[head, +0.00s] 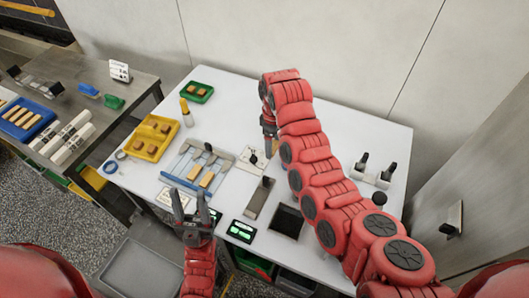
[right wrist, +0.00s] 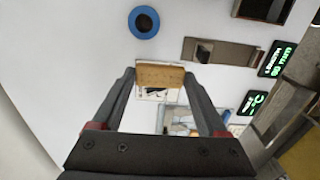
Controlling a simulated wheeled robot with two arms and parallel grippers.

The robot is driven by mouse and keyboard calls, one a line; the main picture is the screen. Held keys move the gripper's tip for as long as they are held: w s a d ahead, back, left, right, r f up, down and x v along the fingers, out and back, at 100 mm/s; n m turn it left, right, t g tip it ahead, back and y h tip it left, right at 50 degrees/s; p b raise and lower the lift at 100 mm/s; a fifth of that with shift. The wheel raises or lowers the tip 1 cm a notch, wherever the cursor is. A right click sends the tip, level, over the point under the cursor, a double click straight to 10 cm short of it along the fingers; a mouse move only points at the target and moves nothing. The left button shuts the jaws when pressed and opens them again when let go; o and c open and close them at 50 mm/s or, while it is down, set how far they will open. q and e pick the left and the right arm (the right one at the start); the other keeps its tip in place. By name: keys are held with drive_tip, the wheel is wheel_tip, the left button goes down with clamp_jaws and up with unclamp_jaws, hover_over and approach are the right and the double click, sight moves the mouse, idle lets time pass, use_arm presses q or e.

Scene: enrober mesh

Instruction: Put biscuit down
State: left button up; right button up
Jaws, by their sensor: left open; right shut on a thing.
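My right gripper (right wrist: 160,78) is shut on a tan biscuit (right wrist: 160,76), held flat between its fingertips in the right wrist view. In the head view this gripper (head: 269,138) is beside a small white plate with a black knob (head: 252,158), partly hidden by my right arm. I cannot tell the biscuit's height above the table. My left gripper (head: 195,220) is open and empty at the table's front edge. The wire mesh rack (head: 182,168) lies left of my right gripper, with a biscuit (head: 206,180) on it.
A yellow tray (head: 152,138) with several biscuits and a green tray (head: 197,92) stand on the white table (head: 235,95). A square opening (head: 287,220) and lit displays (head: 241,231) are near the front. A blue ring (right wrist: 144,22) shows in the right wrist view.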

sight(274, 147)
wheel_tip(274, 147, down, 3)
drive_tip(key=shift+a+r+b, duration=0.15)
drive_tip(key=shift+r+b, duration=0.05)
drive_tip(key=shift+b, duration=0.25)
drive_tip(key=shift+s+d+f+p, duration=0.2)
drive_tip(key=shift+f+p, duration=0.25)
drive_tip(key=shift+p, duration=0.5)
wheel_tip(274, 147, down, 2)
drive_tip(key=shift+w+f+p, duration=0.1)
drive_tip(key=shift+f+p, duration=0.05)
drive_tip(key=shift+p, duration=0.15)
drive_tip(key=shift+f, duration=0.7)
drive_tip(key=shift+f+p, duration=0.55)
drive_tip(key=shift+f, duration=0.55)
drive_tip(key=shift+w+f, duration=0.1)
